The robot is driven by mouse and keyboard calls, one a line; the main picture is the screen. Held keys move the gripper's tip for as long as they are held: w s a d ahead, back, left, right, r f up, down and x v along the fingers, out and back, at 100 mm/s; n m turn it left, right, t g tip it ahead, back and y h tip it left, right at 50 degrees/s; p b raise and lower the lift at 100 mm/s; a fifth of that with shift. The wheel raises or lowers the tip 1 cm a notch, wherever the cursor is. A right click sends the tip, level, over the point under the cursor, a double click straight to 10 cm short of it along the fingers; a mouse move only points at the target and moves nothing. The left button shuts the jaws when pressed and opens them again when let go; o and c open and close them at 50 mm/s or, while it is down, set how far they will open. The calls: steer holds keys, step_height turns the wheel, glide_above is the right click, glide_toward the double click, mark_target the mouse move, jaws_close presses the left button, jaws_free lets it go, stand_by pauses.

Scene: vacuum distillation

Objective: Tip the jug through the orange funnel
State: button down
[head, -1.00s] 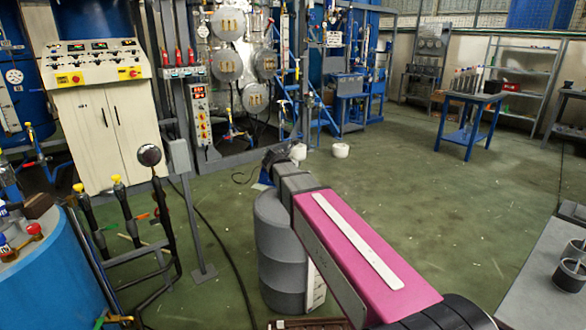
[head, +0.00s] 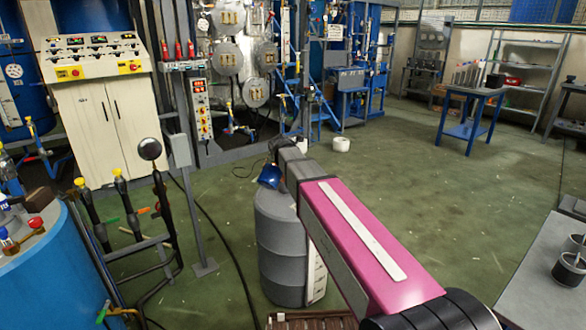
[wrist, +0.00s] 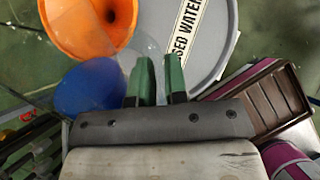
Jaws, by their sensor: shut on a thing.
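My gripper (wrist: 161,82), with green fingertips, is shut on the blue jug (wrist: 90,88). In the wrist view the jug lies just left of the fingers, with a faint clear part in front of them; the exact grip point is unclear. The orange funnel (wrist: 62,22) is beyond the jug at the upper left, its dark hole visible. In the head view the jug (head: 270,176) looks tilted above the top of the grey drum (head: 283,245); the funnel is hidden there. I cannot tell whether liquid is flowing.
The drum lid (wrist: 205,18) is labelled "USED WATER". A brown slatted crate (wrist: 262,98) is beside it in the wrist view. A blue tank (head: 50,275) and pipework with valves stand at left, a grey bench (head: 540,275) at right.

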steer(key=g, duration=0.1)
steer(key=g+y, duration=0.2)
steer(key=shift+w+d+r, duration=0.15)
steer(key=shift+w+r, duration=0.2)
steer(key=shift+r, duration=0.05)
steer(key=shift+w+d+r+g+y, duration=0.25)
steer(key=shift+r+g+y, duration=0.25)
steer(key=shift+g, duration=0.45)
steer(key=shift+w+d+r+g+y, duration=0.1)
steer(key=shift+w+r+g+y, duration=0.3)
steer(key=shift+g, duration=0.55)
steer(key=shift+s+r, duration=0.1)
steer(key=shift+r, duration=0.1)
stand_by(1.1)
